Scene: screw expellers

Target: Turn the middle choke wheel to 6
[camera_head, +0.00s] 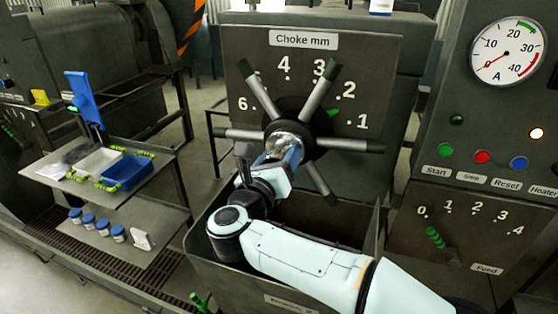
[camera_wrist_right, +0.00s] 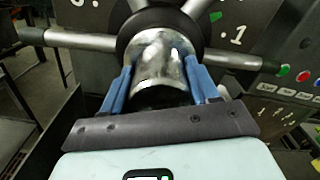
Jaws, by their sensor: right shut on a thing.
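The choke wheel (camera_head: 318,147) stands on the upright "Choke mm" panel (camera_head: 385,75), with a dark hub, metal spokes and black grips. In the right wrist view the wheel (camera_wrist_right: 85,41) shows its shiny round centre knob (camera_wrist_right: 160,65). The panel's scale shows 6, 4, 3, 2 and 1; a spoke covers the place between 6 and 4. A green pointer (camera_head: 334,112) shows behind the wheel between 1 and 2. My right gripper (camera_head: 284,150) is shut on the knob, its blue fingers on either side (camera_wrist_right: 160,76). My left gripper is out of view.
An open dark bin (camera_head: 215,262) lies below the wheel, under my right arm. At right stands a control panel (camera_head: 455,140) with a gauge, buttons and a feed lever (camera_head: 436,238). At left a shelf cart (camera_head: 130,190) holds trays and jars.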

